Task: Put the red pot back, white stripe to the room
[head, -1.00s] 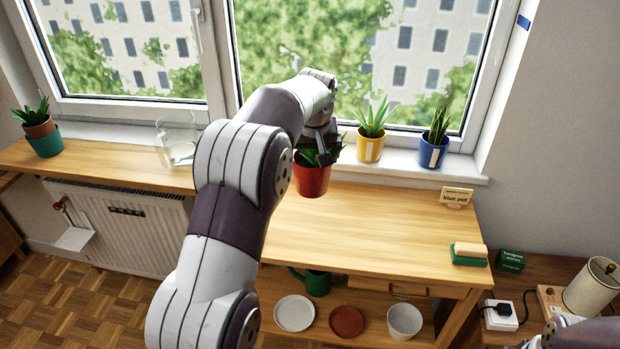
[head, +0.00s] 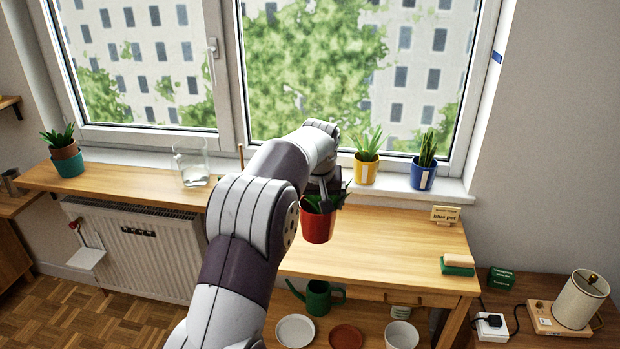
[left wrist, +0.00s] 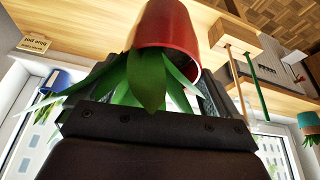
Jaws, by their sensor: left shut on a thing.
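The red pot (head: 318,228) with a green plant is held in my left gripper (head: 326,192), over the wooden tabletop (head: 390,245) in front of the sill. It hangs roughly upright in the head view; whether it clears the wood I cannot tell. In the left wrist view the red pot (left wrist: 165,25) fills the top middle, leaves between the dark fingers. No white stripe shows on its visible sides. The yellow pot (head: 366,172) and the blue pot (head: 422,178) stand on the window sill (head: 395,187), each with a pale stripe facing the room. My right gripper is out of view.
A glass jug (head: 192,165) stands left of my arm, and a teal pot (head: 68,165) farther left. A "blue pot" sign (head: 445,215) and a green-and-tan block (head: 457,264) sit on the table's right. The sill left of the yellow pot is partly hidden by my arm.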

